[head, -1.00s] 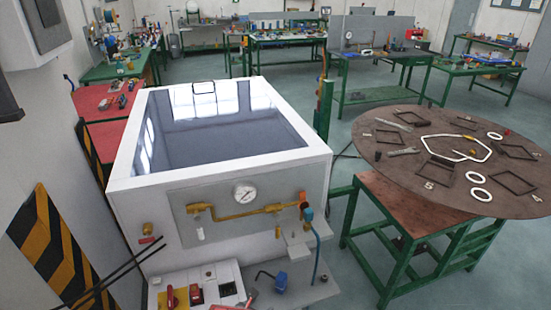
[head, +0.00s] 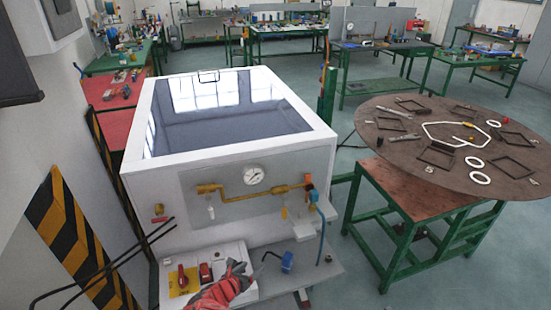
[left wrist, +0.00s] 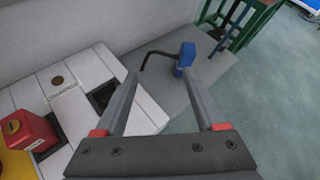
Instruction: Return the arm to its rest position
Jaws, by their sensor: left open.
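My left gripper (head: 238,270), red and grey, shows at the bottom of the head view, in front of the white control box (head: 238,251). In the left wrist view my left gripper (left wrist: 162,72) has its two grey fingers spread apart with nothing held between them. Beyond the fingertips is a blue block with a black bent rod (left wrist: 184,58), on a grey shelf. The blue block (head: 287,261) also shows in the head view, right of the gripper. Whether the gripper touches the control box cannot be told. My right gripper is not seen.
A red switch (left wrist: 27,130) sits at the left in the wrist view. A round brown table (head: 400,153) stands to the right. Open floor (head: 350,285) lies at the lower right.

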